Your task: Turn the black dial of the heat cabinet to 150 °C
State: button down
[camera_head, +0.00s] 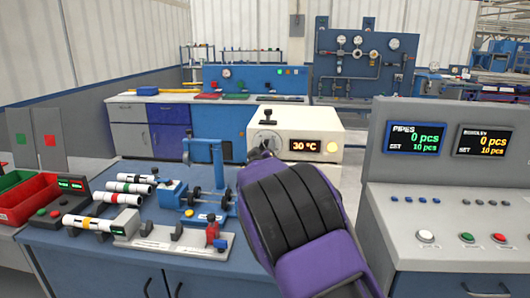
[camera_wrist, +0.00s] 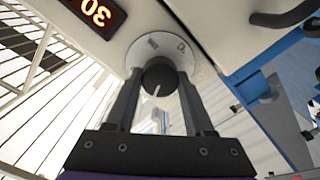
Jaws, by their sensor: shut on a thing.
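The heat cabinet (camera_head: 318,121) is a cream box on the blue bench, with a lit display (camera_head: 305,146) reading 30 °C. The black dial (camera_wrist: 160,79) sits on a round pale scale plate (camera_wrist: 166,46) on its front, with a white pointer line. My gripper (camera_wrist: 158,90) is shut on the dial, one finger on each side of it. In the head view my purple and black wrist hides much of the dial and the cabinet's lower front; my gripper tips (camera_head: 264,147) show at the cabinet's left part. The display also shows upside down in the wrist view (camera_wrist: 98,13).
A blue press-like fixture (camera_head: 205,175) and several striped pipes (camera_head: 125,187) stand on the bench to the left. A grey console (camera_head: 440,175) with counter displays stands close on the right.

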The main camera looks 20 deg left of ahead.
jog(key=shift+d+f+m+b, duration=0.1)
jog(key=shift+m+b, duration=1.8)
jog(key=shift+m, duration=12.5)
jog(key=shift+c, duration=1.4)
grip_release()
jog(key=v, duration=1.7)
jog(key=shift+s, duration=0.25)
